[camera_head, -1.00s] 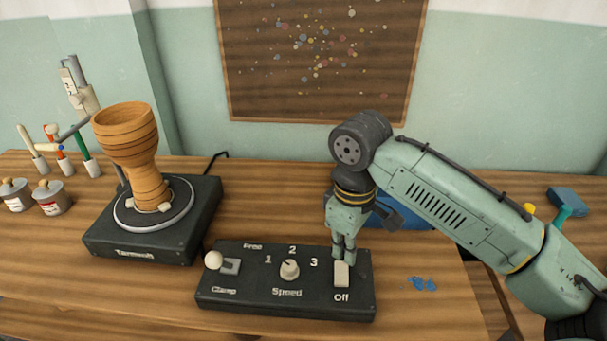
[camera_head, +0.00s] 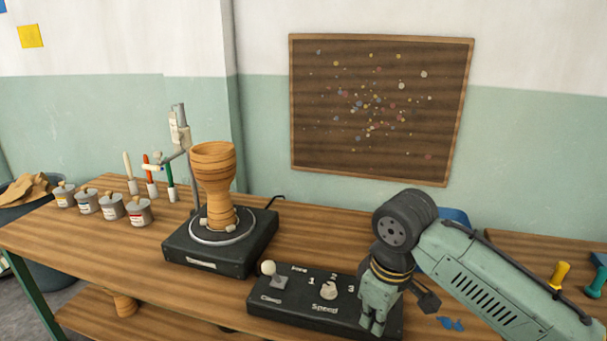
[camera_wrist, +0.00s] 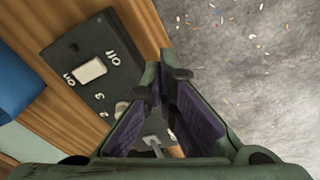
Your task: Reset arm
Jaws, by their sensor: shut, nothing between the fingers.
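My gripper (camera_head: 374,326) hangs over the right end of the black control box (camera_head: 300,312) in the head view. Its fingers are shut with nothing between them. In the wrist view my gripper (camera_wrist: 166,75) points down past the box's edge, with floor visible beyond. The box's white rocker switch (camera_wrist: 89,70) lies clear of the fingers there, between the on and off marks. In the head view my gripper hides that switch. The speed knob (camera_head: 329,291) and the white ball lever (camera_head: 268,268) stand on the box.
A wooden goblet drum (camera_head: 214,185) stands on the black turntable (camera_head: 180,240) left of the box. Several paint cans (camera_head: 112,207) and brushes are farther left. A blue scrap (camera_head: 450,324) lies right of the box. Yellow (camera_head: 559,274) and teal-handled tools lie far right.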

